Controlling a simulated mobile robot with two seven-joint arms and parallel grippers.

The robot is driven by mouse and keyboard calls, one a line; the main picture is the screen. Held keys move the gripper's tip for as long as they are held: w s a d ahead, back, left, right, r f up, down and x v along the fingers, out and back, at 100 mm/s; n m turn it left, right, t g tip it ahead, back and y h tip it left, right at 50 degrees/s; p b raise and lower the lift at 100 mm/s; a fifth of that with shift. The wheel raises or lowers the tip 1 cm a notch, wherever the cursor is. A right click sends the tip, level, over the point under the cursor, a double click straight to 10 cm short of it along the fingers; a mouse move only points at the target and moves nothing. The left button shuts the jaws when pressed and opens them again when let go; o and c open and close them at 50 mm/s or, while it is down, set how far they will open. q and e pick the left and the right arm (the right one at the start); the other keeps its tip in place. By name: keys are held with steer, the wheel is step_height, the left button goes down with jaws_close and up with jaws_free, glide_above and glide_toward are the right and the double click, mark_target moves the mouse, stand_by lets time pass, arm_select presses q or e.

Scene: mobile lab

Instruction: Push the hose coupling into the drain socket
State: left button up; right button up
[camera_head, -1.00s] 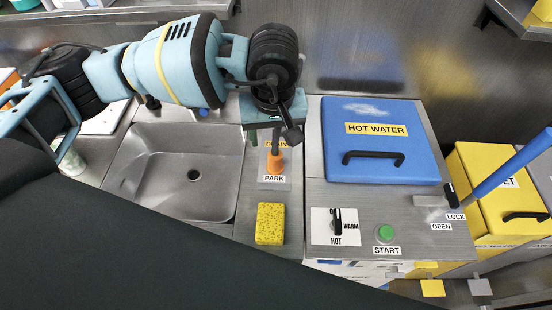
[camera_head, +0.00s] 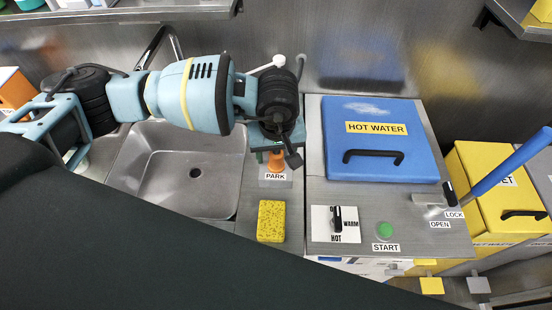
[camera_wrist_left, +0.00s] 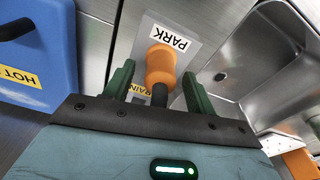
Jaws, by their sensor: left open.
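The orange hose coupling (camera_head: 277,160) stands at the PARK label, right of the sink. In the left wrist view the coupling (camera_wrist_left: 160,62) shows with a dark hose end below it. My left gripper (camera_wrist_left: 158,70) is open, with one green finger on each side of the coupling and a gap visible at both. In the head view the left gripper (camera_head: 275,140) is just behind the coupling, partly covered by its own wrist. The yellow DRAIN label (camera_wrist_left: 136,90) is partly hidden by the gripper. The drain socket cannot be made out. My right gripper is not in view.
A steel sink (camera_head: 150,185) lies to the left and a yellow sponge (camera_head: 271,221) in front. The blue HOT WATER lid (camera_head: 372,165) is close on the right. A dial (camera_head: 337,220) and a green START button (camera_head: 385,231) sit at the front right.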

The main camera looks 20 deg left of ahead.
mark_target(272, 153)
arm_select(q)
steer(key=shift+c, duration=0.3)
steer(key=c, duration=1)
steer(key=shift+c, duration=0.3)
steer(key=shift+r, duration=0.1)
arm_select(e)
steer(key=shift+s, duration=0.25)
